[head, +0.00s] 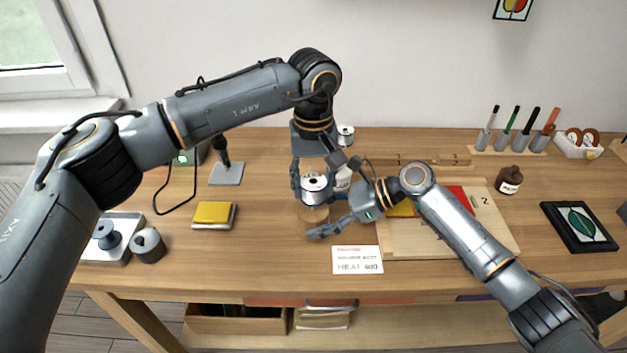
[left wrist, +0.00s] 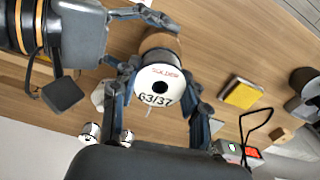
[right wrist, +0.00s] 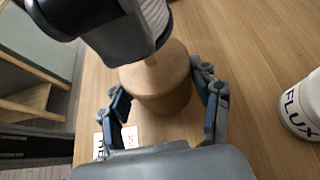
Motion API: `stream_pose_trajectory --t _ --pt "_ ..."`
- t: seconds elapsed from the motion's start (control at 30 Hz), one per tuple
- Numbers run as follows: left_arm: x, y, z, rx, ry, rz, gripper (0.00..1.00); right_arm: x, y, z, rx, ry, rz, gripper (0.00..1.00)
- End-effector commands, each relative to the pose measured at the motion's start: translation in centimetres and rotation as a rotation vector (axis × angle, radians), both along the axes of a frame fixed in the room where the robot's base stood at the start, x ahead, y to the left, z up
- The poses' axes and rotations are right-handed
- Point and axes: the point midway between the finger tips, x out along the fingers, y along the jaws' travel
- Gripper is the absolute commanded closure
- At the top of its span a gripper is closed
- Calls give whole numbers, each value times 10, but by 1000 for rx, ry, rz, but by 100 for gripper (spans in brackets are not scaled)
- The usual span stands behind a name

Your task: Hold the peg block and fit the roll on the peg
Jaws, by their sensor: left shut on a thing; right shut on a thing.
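The roll (head: 314,186) is a white-flanged solder spool. In the left wrist view its end (left wrist: 158,100) reads 63/37 and has a dark centre hole. My left gripper (head: 314,194) is shut on the roll from above and holds it over the peg block. The peg block (head: 314,222) is a round wooden block on the table. In the right wrist view the block (right wrist: 160,90) stands between the fingers of my right gripper (right wrist: 165,105), which is shut on it.
A white FLUX bottle (right wrist: 303,105) stands close to the block. A white card (head: 357,260) lies in front. A wooden board (head: 490,235) with coloured pieces lies under my right forearm. A yellow sponge (head: 212,213) and a grey roll (head: 148,245) are at left.

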Motion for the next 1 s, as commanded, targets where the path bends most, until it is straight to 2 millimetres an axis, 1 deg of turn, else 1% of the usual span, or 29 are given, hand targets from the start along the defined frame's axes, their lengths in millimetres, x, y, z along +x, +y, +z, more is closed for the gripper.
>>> stream_pose_trajectory --t 0.03,1.0 --pt "0 0 -1 -1 -1 0 100 -1 0 -2 -3 5 2 55" --pt "0 0 -24 -1 -2 0 100 -1 0 -2 -3 4 3 55"
